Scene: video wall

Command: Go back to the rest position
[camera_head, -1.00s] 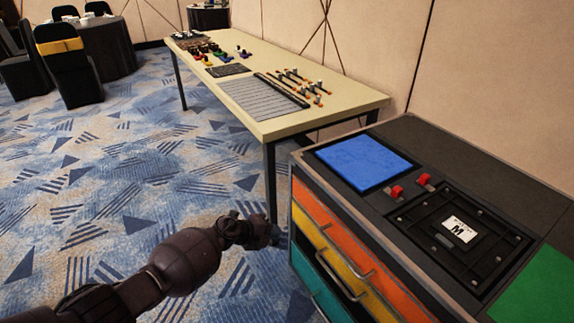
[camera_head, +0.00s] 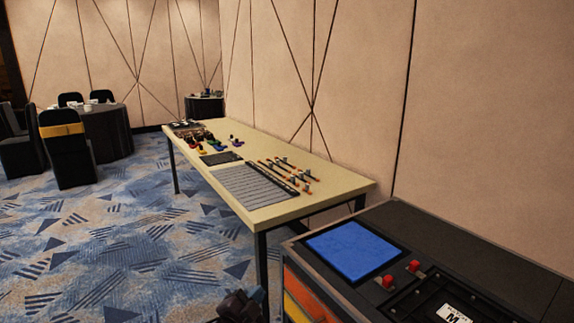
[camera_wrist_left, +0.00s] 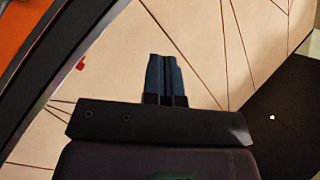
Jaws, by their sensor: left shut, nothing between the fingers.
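My left gripper (camera_head: 257,296) is at the bottom edge of the head view, just left of the drawer cabinet (camera_head: 340,250). Only its end shows there, and most of my left arm is below the frame. In the left wrist view its two dark blue fingers (camera_wrist_left: 164,75) are together, with nothing between them. My right gripper is in neither view.
The cabinet's top carries a blue panel (camera_head: 353,250), two red knobs and a black frame labelled M. A long table (camera_head: 325,178) with small parts stands behind it along the wall. Chairs and a round table are at far left. Carpet (camera_head: 110,245) between is clear.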

